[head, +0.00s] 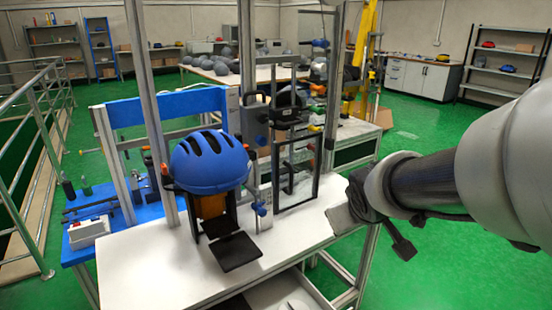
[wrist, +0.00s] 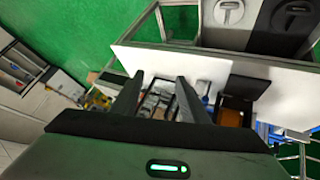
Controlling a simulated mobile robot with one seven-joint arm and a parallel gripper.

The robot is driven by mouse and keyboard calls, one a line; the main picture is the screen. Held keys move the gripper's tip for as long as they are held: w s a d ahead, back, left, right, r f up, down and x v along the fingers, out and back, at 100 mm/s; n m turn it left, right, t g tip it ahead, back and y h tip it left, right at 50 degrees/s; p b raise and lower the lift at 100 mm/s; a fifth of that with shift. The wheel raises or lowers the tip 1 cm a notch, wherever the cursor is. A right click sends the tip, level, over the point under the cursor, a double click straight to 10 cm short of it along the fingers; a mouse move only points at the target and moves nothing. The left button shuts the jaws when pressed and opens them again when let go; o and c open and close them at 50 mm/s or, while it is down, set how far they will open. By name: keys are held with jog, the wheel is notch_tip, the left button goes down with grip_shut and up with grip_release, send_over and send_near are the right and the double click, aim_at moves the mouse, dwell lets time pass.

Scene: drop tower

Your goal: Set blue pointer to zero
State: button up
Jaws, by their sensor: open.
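I cannot make out a blue pointer or a zero mark for certain. The drop tower stands on a white table (head: 150,268), with a blue helmet (head: 208,160) mounted at its front. Small blue parts show on the tower: a blue knob (head: 259,209) right of the helmet's stand and a blue piece (head: 320,43) high by the right upright. Any of these could be the pointer. My gripper (wrist: 160,79) is open, with two dark fingers apart and nothing seen between them. In the head view it is at the table's right edge, right of the tower, partly hidden by my wrist.
A black plate (head: 235,251) lies before the helmet. A framed clear panel (head: 297,172) and metal uprights (head: 247,60) stand close by. A blue bench (head: 82,228) is at left, with a railing (head: 40,130) beyond. Green floor (head: 425,265) is clear at right.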

jog(key=w+a+f+n+y+p, duration=0.1)
jog(key=w+f+n+y, duration=0.15)
jog(key=w+f, duration=0.55)
jog(key=t+y+p, duration=0.2)
jog(key=t+y, duration=0.5)
jog(key=y, duration=0.2)
send_near(264, 213)
jog(key=shift+n, duration=0.25)
jog(key=b+x, duration=0.1)
jog(key=x, duration=0.9)
jog(key=shift+w+a+b, duration=0.25)
jog(key=shift+b, duration=0.05)
grip_shut()
